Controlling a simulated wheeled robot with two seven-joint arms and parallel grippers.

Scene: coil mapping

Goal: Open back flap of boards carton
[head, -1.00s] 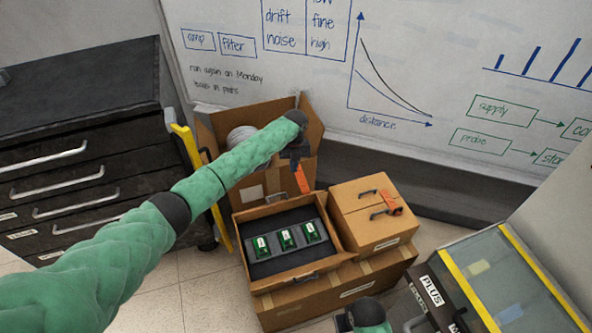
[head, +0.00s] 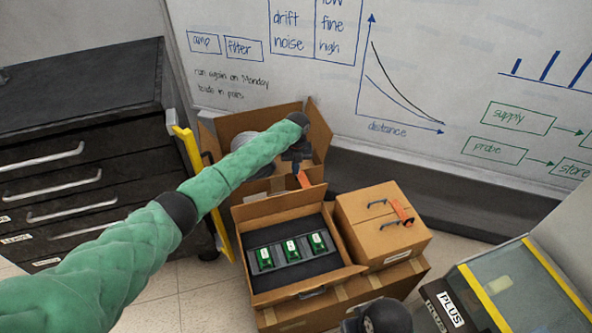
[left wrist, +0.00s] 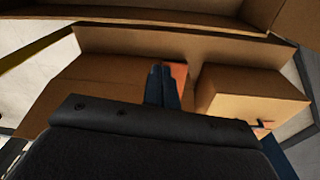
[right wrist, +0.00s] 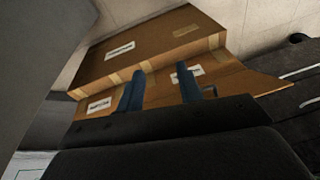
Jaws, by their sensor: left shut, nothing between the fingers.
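The boards carton (head: 250,286) stands open on a larger carton in the head view, with several green boards (head: 290,251) in a dark insert. Its back flap (head: 270,206) stands up along the far edge, and a front flap leans outward. My left gripper (head: 297,168) is shut and empty just behind and above the back flap. An orange piece (head: 304,179) shows below its tips; I cannot tell what it belongs to. In the left wrist view the shut fingers (left wrist: 162,72) point at brown cardboard. My right gripper (right wrist: 158,82) is open and empty, facing labelled cartons.
A closed carton (head: 384,222) with dark handles and an orange clip stands right of the boards carton. A taller open carton (head: 235,121) with a pale coil stands behind. A black drawer cabinet (head: 90,150) is at left, a yellow-edged glass-topped case (head: 500,290) at right.

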